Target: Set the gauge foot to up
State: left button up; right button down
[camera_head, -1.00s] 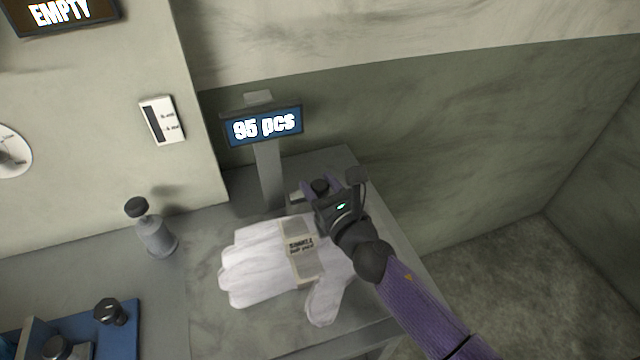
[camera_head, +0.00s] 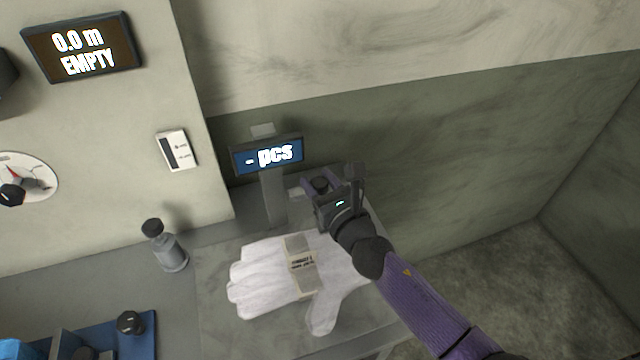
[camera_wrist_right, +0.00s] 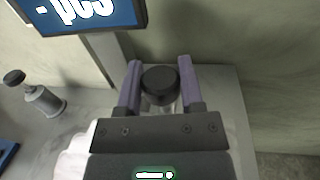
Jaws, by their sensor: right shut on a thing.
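The gauge foot shows as a black round knob (camera_head: 319,184) on a pale shaft, behind the white gloves (camera_head: 262,274) on the grey bench stand. In the right wrist view the knob (camera_wrist_right: 160,82) sits between my two purple fingers, with a bit of the clear or pale shaft below it. My right gripper (camera_head: 320,183) is shut on the gauge foot. The foot's lower end is hidden by the gripper and gloves. The display (camera_head: 267,155) beside it reads "- pcs". My left gripper is not in view.
A grey bottle-shaped part with a black top (camera_head: 165,246) stands left of the gloves. A blue tray (camera_head: 144,341) with black knobs is at lower left. A wall display (camera_head: 82,50) reads "0.0 m EMPTY". A white switch plate (camera_head: 176,150) is on the wall.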

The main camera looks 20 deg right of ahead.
notch_tip(320, 180, up, 2)
jog(key=shift+r+p, duration=0.2)
jog(key=shift+p, duration=0.15)
jog(key=shift+f, duration=0.3)
jog(key=shift+c, duration=1.1)
grip_release()
jog(key=shift+s, duration=0.2)
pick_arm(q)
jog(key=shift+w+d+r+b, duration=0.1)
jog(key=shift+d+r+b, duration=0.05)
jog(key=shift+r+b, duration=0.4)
pick_arm(e)
jog(key=s+d, duration=0.2)
jog(key=s, duration=0.7)
jog(key=shift+s, duration=0.15)
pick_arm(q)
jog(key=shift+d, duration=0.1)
